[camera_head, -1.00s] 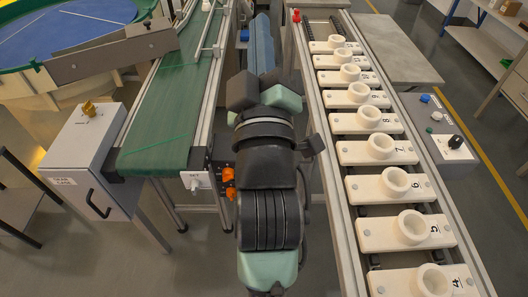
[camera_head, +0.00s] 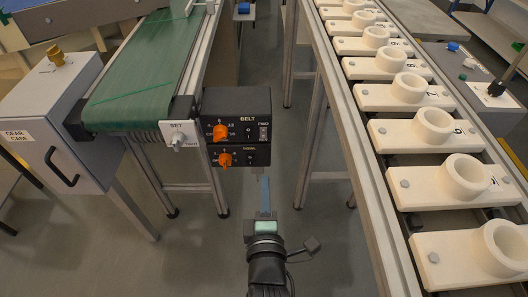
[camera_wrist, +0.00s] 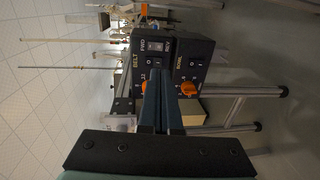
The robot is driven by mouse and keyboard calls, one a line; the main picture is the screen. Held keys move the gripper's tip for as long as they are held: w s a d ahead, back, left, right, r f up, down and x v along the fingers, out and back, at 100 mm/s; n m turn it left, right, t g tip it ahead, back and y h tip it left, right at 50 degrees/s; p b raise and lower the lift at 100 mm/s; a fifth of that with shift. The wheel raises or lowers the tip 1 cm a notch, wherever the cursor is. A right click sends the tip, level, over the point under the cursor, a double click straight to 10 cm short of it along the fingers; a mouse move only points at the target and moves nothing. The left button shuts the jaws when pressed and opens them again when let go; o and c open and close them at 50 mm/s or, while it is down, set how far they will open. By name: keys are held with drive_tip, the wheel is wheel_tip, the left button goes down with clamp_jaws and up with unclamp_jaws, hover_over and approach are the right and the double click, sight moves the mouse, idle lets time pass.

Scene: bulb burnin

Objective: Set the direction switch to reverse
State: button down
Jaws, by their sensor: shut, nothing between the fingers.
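The black BELT control box (camera_head: 240,104) hangs at the near end of the green conveyor. My gripper (camera_head: 265,184) is shut and empty, below and right of the box in the head view. In the wrist view my blue fingers (camera_wrist: 158,84) point at the box and overlap its lower part; I cannot tell whether they touch it. They hide part of the panel face.
Orange knobs (camera_head: 220,132) sit on the BELT box and the lower box (camera_head: 242,156). A white SET unit (camera_head: 178,138) is beside them. The grey gear case (camera_head: 48,122) is left. A rail of white numbered holders (camera_head: 405,97) is right. Floor between is clear.

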sight(264, 138)
idle(0.3)
drive_tip(key=w+b, duration=0.1)
drive_tip(key=w, duration=0.3)
drive_tip(key=w+f+b, duration=0.1)
drive_tip(key=w, duration=0.3)
drive_tip(key=w+f+b, duration=0.1)
drive_tip(key=w+b, duration=0.1)
drive_tip(key=w, duration=0.2)
drive_tip(key=shift+w, duration=0.4)
drive_tip(key=shift+w+r, duration=0.1)
drive_tip(key=shift+w, duration=0.45)
drive_tip(key=shift+w, duration=0.15)
